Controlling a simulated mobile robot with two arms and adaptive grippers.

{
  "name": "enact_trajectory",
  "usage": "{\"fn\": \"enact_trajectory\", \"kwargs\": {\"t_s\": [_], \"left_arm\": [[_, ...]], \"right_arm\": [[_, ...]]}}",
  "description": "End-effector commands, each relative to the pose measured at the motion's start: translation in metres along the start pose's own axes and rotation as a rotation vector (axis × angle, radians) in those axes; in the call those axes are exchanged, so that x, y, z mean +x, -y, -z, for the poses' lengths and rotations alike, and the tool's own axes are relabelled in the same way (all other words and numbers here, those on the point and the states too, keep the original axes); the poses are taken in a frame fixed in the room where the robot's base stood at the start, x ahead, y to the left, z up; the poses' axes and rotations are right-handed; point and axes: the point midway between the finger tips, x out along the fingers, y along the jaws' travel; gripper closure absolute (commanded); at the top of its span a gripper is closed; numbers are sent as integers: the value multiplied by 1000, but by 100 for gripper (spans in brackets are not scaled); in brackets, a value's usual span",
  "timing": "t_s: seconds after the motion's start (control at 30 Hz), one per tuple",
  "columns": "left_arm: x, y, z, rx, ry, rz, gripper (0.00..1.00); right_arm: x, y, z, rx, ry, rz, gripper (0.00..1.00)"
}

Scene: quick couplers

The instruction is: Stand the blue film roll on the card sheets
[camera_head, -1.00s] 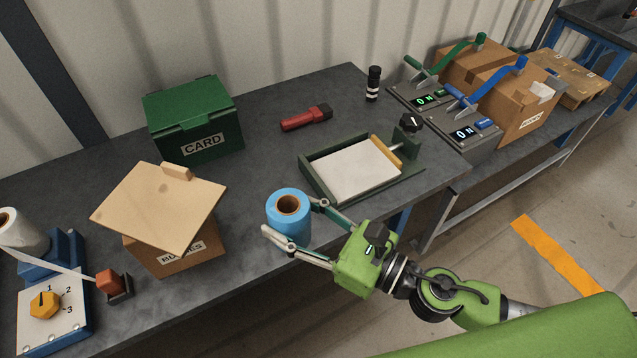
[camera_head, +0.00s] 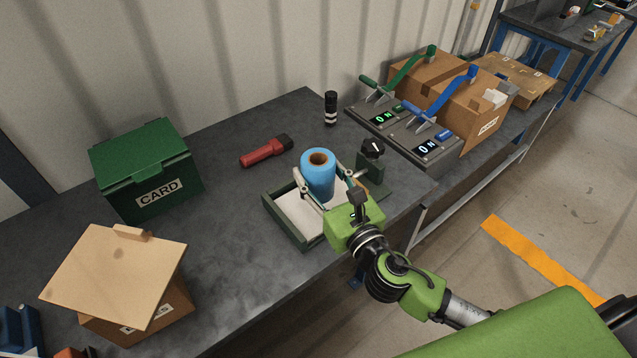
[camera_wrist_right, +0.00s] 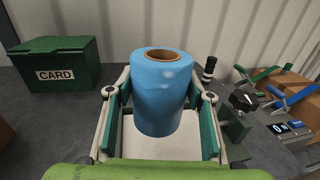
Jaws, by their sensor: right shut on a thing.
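The blue film roll (camera_head: 318,175) is upright, with its brown core facing up. My right gripper (camera_head: 323,188) is shut on it, one finger on each side. The roll is over the white card sheets (camera_head: 297,217), which lie in a green-edged tray (camera_head: 308,243). My left gripper is out of view.
A black knob (camera_head: 372,149) stands at the tray's right end. A green CARD box (camera_head: 147,170) and a lidded carton (camera_head: 115,275) are left. Lever units (camera_head: 425,140) stand right.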

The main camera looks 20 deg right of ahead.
Motion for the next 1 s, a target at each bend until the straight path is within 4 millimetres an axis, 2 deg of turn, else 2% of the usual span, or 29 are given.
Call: {"fn": "enact_trajectory", "kwargs": {"t_s": [0.1, 0.2, 0.47, 0.63, 0.73, 1.0], "left_arm": [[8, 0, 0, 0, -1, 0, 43], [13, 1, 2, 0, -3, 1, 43], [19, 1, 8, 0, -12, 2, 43], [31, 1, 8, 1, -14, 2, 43], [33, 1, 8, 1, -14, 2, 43], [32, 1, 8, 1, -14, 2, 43]], "right_arm": [[20, 9, 25, 0, 0, 2, 83], [31, 14, 39, 1, 2, 2, 83], [46, 20, 57, 1, 3, 0, 83], [48, 21, 85, 1, 0, 0, 83], [48, 22, 91, 0, 1, -1, 83], [48, 22, 91, 1, 2, -1, 83]]}}
